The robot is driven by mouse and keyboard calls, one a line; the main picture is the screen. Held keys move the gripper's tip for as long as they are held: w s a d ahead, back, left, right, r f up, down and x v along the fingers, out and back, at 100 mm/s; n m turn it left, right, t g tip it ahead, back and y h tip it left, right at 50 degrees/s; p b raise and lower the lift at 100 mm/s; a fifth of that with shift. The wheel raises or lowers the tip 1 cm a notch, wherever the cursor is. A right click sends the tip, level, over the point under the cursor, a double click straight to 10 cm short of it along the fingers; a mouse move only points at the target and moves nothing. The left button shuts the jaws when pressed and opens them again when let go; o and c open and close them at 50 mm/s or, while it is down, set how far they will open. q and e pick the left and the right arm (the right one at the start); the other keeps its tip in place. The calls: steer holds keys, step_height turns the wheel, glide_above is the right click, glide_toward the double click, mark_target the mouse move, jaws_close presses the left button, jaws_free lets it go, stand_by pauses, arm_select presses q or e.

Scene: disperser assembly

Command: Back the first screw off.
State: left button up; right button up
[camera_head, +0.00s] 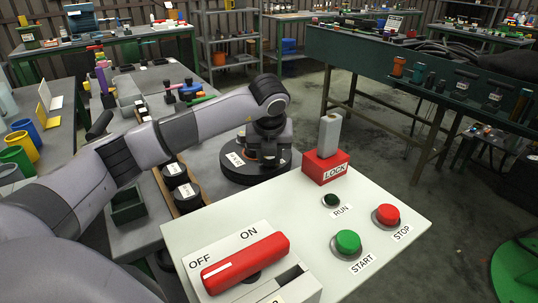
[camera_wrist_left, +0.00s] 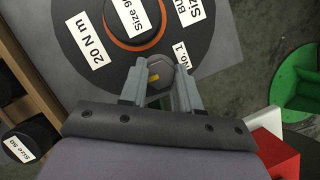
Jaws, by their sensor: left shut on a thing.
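The screw (camera_wrist_left: 154,72), with a dark grey head, shows between my left fingertips in the left wrist view. A "No.1" label sits just right of it. My left gripper (camera_wrist_left: 152,84) is shut on it, pointing down at the black round disperser body (camera_wrist_left: 72,42). An orange ring (camera_wrist_left: 150,40) and labels such as "20 N m" are on that body. In the head view the body (camera_head: 243,177) stands on the grey bench, with my left gripper (camera_head: 268,154) over its top. The screw is hidden there. My right gripper is not in view.
A white control panel (camera_head: 310,240) fills the front, with a red OFF/ON switch (camera_head: 245,262), START and STOP buttons, and a red LOCK block (camera_head: 325,168) near the gripper. Black size-marked pieces (camera_head: 187,195) stand in a wooden rack left of the body.

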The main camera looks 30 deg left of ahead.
arm_select(q)
steer(key=shift+r, duration=0.1)
stand_by(0.4)
steer(key=o, duration=0.8)
steer(key=v, duration=0.7)
